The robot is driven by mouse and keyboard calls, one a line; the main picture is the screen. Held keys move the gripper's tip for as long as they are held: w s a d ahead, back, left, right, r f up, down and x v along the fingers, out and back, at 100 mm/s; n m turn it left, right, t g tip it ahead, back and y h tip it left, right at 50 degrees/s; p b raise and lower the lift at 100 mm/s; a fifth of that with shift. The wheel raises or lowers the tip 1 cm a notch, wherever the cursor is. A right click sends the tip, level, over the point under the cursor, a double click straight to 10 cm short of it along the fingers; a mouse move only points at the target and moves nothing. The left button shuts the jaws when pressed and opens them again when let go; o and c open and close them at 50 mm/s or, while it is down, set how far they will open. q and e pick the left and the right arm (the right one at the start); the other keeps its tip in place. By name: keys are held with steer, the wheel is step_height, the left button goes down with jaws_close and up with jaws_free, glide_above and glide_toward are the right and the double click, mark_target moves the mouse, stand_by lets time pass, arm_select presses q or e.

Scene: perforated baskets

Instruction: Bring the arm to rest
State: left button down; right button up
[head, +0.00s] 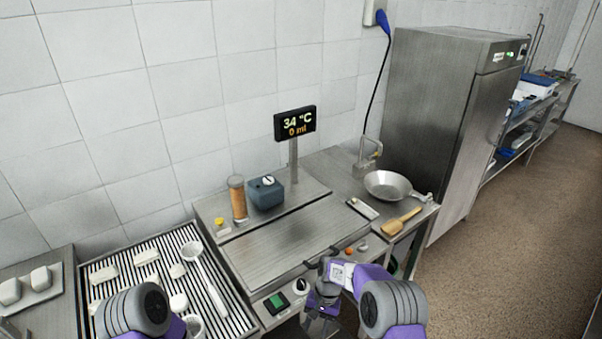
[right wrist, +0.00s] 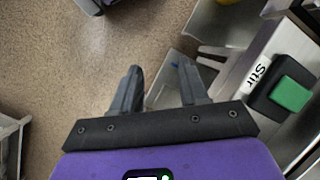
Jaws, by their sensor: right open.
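My right gripper (head: 318,312) is low in front of the steel counter (head: 270,252), near its front edge. In the right wrist view its two dark fingers (right wrist: 160,85) stand apart, with nothing between them but the floor and part of a steel frame behind. The gripper appears apart from the counter front. My right arm bends in from the bottom centre of the head view. Part of my left arm shows at the lower left; its gripper is out of view.
A green button on a black block (right wrist: 285,97), beside a "Stir" label, is at the right of the wrist view. A pan (head: 388,185) and a wooden brush (head: 402,221) lie on the right counter. A slatted rack (head: 228,312) holds pale pieces. Brown floor (head: 500,250) is open at right.

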steer(key=s+d+f+t+y+b, duration=0.1)
steer(key=s+d+f, duration=0.3)
steer(key=s+f, duration=0.6)
steer(key=s+d+f+t+b, duration=0.1)
steer(key=s+t, duration=0.2)
steer(key=s, duration=1.1)
steer(key=shift+n+y, duration=0.3)
steer(key=shift+y, duration=0.1)
steer(key=shift+d+f, duration=0.1)
steer(key=shift+d, duration=0.1)
